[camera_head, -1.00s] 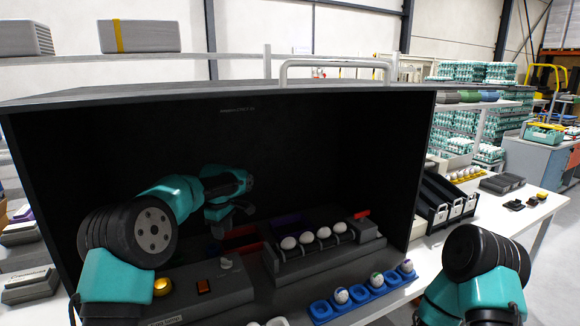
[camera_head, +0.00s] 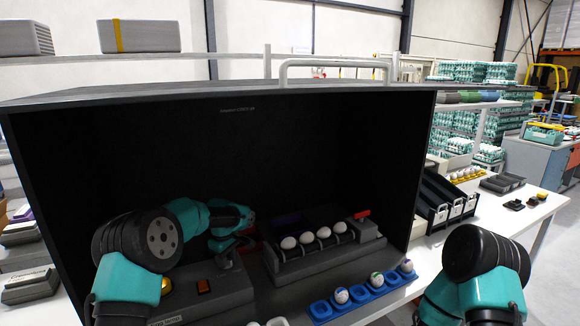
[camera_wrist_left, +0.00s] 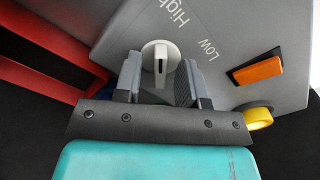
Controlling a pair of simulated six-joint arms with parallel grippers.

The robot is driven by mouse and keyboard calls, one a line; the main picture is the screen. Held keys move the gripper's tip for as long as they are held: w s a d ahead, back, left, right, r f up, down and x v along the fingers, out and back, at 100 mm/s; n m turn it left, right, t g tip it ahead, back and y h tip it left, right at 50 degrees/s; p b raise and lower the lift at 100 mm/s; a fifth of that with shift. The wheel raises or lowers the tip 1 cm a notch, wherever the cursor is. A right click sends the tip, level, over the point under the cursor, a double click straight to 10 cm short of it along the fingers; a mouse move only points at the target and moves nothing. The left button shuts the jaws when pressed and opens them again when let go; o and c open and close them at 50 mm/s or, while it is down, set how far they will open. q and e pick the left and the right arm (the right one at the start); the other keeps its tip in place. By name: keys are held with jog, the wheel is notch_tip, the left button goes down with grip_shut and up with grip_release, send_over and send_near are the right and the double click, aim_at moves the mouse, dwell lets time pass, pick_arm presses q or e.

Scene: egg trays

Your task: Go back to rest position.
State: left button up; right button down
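My left gripper (camera_head: 232,246) is inside the dark box (camera_head: 120,130), low over the grey control panel. In the left wrist view its two fingers (camera_wrist_left: 160,80) stand apart on either side of a white knob (camera_wrist_left: 160,55) marked Low and High. I cannot tell whether the fingers touch the knob. In the head view the gripper hides most of the knob. My right arm (camera_head: 478,262) shows at the lower right; its gripper is out of view.
An egg holder with a row of white eggs (camera_head: 323,232) stands right of the left gripper. A blue tray (camera_head: 320,311) with marked eggs lies in front. An orange switch (camera_wrist_left: 257,70) and yellow button (camera_wrist_left: 258,118) sit on the panel. The box's walls and roof surround the left arm.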

pick_arm(q)
jog(key=shift+m, duration=3.5)
jog(key=shift+o, duration=1.2)
jog(key=shift+r, duration=0.15)
jog(key=shift+o, duration=0.8)
jog(key=shift+w+r, duration=0.1)
jog(key=shift+r, duration=0.25)
jog(key=shift+o, duration=1.1)
notch_tip(320, 180, up, 16)
jog(key=m, duration=1)
jog(key=shift+r, duration=0.25)
jog(key=shift+f, duration=0.15)
